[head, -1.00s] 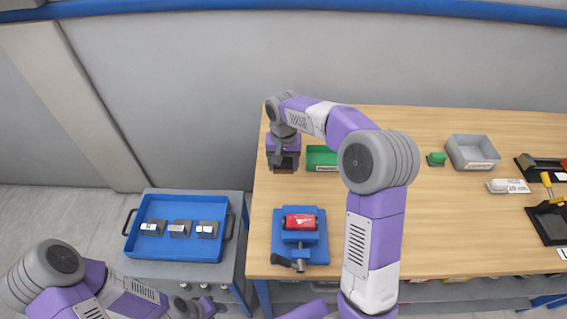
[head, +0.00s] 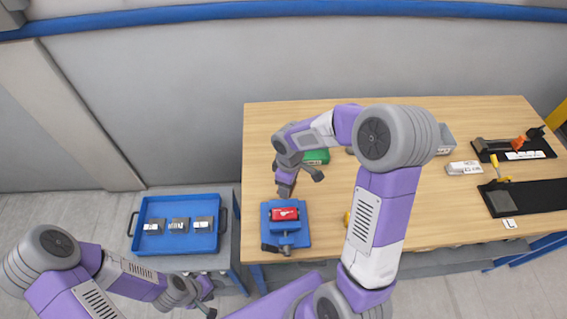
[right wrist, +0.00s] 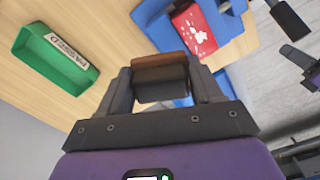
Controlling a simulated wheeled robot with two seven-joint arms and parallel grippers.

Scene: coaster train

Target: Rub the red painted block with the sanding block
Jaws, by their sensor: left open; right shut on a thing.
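The red painted block (head: 284,214) sits in a blue vise (head: 297,239) at the table's front left. It also shows in the right wrist view (right wrist: 194,28), with pale marks on its top. My right gripper (head: 286,190) is just behind the vise, above the table. It is shut on the sanding block (right wrist: 160,76), a dark block with a brown face, apart from the red block. My left gripper (head: 208,302) is open and empty, low at the front near the side cart.
A green labelled tray (head: 317,156) stands behind my right arm. A blue tray (head: 147,210) with metal blocks (head: 179,225) sits on the cart at left. A grey bin (head: 445,138) and black tool trays (head: 530,197) are at right. The middle of the table is partly hidden by my arm.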

